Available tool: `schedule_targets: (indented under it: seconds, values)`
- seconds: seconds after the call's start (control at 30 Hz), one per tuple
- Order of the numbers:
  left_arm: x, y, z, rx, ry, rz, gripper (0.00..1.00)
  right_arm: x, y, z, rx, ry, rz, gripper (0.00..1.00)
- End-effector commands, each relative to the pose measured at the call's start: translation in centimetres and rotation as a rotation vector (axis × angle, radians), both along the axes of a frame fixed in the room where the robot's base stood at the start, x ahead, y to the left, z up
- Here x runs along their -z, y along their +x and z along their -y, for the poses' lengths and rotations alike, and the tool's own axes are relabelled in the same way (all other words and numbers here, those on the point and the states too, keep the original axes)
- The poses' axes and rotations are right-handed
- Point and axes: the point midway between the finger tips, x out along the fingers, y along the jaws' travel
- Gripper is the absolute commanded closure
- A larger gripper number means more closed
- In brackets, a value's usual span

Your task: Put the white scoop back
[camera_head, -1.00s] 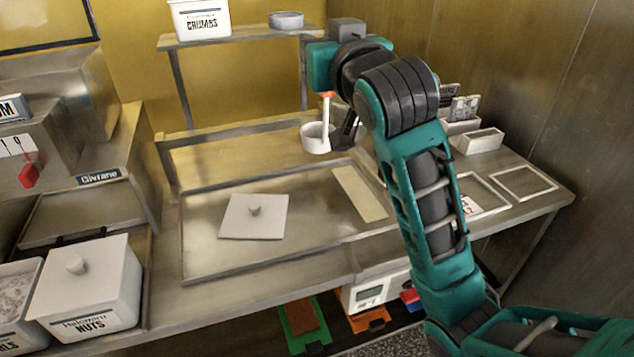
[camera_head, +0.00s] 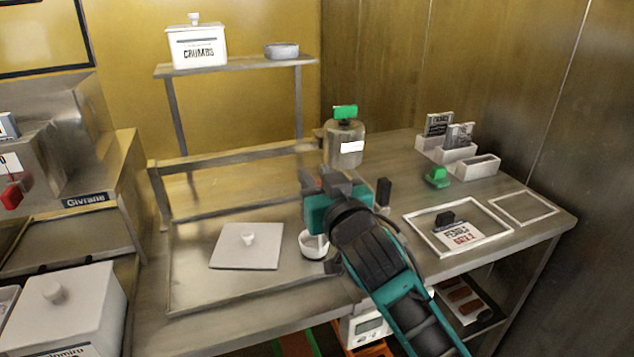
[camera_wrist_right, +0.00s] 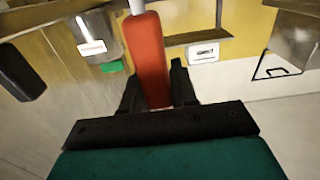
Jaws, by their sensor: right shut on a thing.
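The white scoop (camera_head: 314,246) shows in the head view as a small white cup just below my right gripper (camera_head: 322,188), over the right part of the metal tray. Its red handle (camera_wrist_right: 147,58) shows in the wrist view between the fingers of my right gripper (camera_wrist_right: 155,88), which is shut on it. The wrist and arm hide part of the scoop in the head view. I cannot tell whether the cup touches the tray. My left gripper is not in view.
A white square lid (camera_head: 232,258) lies on the metal tray (camera_head: 190,290). A green-topped canister (camera_head: 345,148) stands behind my gripper. A crumbs tub (camera_head: 197,47) and grey bowl (camera_head: 282,51) stand on the shelf. Rectangular frames (camera_head: 524,208) lie at right.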

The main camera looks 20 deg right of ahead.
Motion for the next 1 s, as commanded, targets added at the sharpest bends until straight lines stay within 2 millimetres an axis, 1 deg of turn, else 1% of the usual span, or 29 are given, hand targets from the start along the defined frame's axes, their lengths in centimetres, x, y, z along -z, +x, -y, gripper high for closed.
schedule_targets:
  seconds: [0.23, 0.37, 0.4, 0.63, 0.67, 0.87, 0.97, 1.0]
  values:
    - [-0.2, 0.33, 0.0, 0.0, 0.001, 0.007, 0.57, -0.04, 0.0, -0.01, -0.001, 0.0, 0.003, 1.0]
    - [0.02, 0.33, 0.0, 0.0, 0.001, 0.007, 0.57, 0.35, 0.01, -0.01, -0.001, 0.001, 0.003, 1.0]
    - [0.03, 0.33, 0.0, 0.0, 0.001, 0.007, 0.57, 0.44, 0.02, 0.0, 0.0, 0.0, 0.002, 0.72]
    - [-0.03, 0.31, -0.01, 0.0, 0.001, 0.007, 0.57, 0.35, 0.02, 0.0, 0.0, 0.0, 0.001, 0.5]
    - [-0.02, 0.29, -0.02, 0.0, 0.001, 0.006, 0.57, 0.35, 0.02, 0.0, 0.0, 0.0, 0.001, 0.47]
    - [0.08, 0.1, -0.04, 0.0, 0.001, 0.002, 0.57, 0.33, 0.02, -0.01, 0.0, 0.001, 0.001, 0.47]
    - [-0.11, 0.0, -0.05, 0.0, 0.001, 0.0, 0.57, -0.13, 0.01, 0.0, 0.0, 0.0, 0.002, 0.47]
    - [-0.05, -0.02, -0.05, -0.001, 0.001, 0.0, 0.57, -0.02, -0.24, -0.01, -0.001, 0.001, 0.001, 0.47]
